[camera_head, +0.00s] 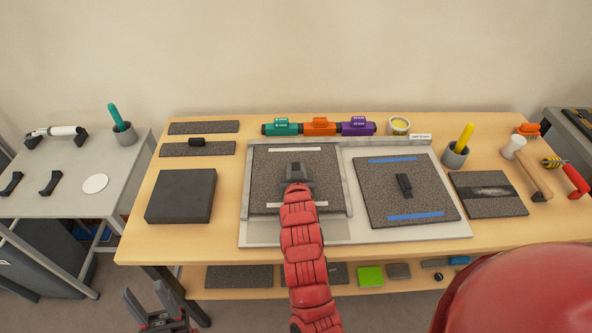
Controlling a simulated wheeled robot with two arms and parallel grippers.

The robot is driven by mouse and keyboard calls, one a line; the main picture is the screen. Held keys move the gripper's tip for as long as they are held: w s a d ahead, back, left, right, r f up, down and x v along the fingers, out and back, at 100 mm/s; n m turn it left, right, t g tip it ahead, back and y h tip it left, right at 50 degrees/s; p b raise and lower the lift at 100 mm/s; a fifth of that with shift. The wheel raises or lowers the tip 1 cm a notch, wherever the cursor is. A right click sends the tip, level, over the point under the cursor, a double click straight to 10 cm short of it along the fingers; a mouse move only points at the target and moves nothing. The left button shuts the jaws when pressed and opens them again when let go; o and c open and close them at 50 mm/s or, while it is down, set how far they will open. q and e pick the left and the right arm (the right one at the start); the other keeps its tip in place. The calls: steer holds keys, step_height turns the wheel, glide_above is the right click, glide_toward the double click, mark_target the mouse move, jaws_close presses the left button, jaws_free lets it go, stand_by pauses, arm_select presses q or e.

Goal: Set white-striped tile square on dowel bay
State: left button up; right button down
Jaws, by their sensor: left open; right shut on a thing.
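The white-striped tile (268,182) is a dark speckled square with a white strip along its far and near edges. It lies over the left bay (268,232) of the pale tray, close to the raised far and right rails and roughly square to them. I cannot tell if it rests flat or hovers slightly. My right gripper (298,184) is shut at the tile's middle, on its grip, which the gripper hides. Any dowels are hidden. My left gripper (144,291) is open and empty, low at the bottom left, in front of the table.
A blue-striped tile (380,190) with a black handle (404,186) lies in the tray's right half. A dark block (181,196) sits left of the tray. Coloured holders (319,127) and a yellow tin (399,126) stand behind. A patterned slab (488,194) and mallet (527,166) are right.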

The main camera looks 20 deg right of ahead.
steer(key=shift+f+b, duration=0.35)
steer(key=shift+r, duration=0.4)
stand_by(0.3)
steer(key=c, duration=0.6)
jaws_free()
steer(key=shift+o, duration=0.2)
steer(key=shift+s, duration=0.1)
